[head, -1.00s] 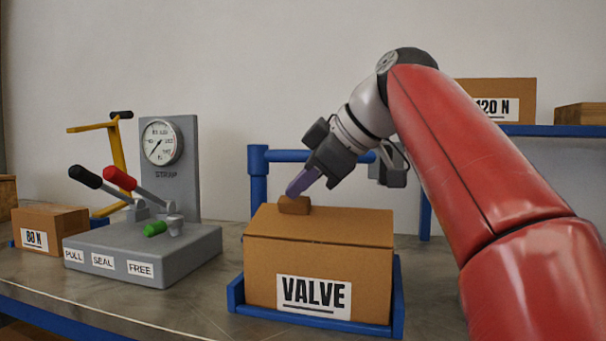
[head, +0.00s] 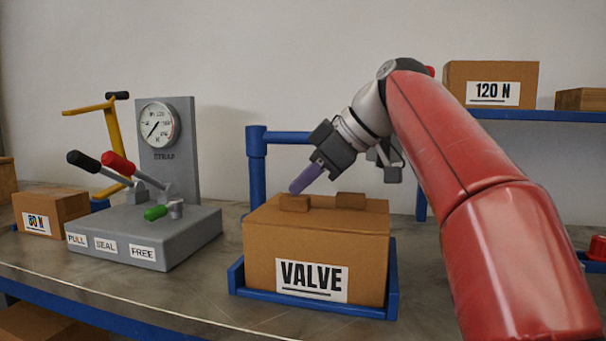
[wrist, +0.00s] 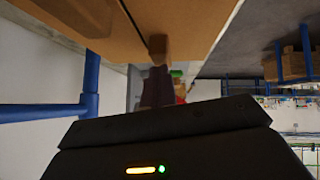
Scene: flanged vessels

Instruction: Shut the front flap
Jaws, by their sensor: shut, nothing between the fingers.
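The cardboard box labelled VALVE (head: 260,260) stands in a blue frame on the bench. Its front flap (head: 325,219) looks flat across the top, its front edge along the box's front face. Two brown tabs show on top, a left one (head: 294,203) and a right one (head: 351,200). My gripper (head: 295,188) is shut and empty, its purple fingers slanting down to the left tab; whether they touch it I cannot tell. In the wrist view the dark fingers (wrist: 156,88) end beside a brown tab (wrist: 158,45) on the box (wrist: 195,22).
A grey strapping unit (head: 150,235) with levers and a gauge (head: 159,124) stands to the left. A blue post and rail (head: 257,165) rise behind the box. A box marked 80 N (head: 65,208) sits far left; one marked 120 N (head: 490,75) is on the shelf (head: 540,115).

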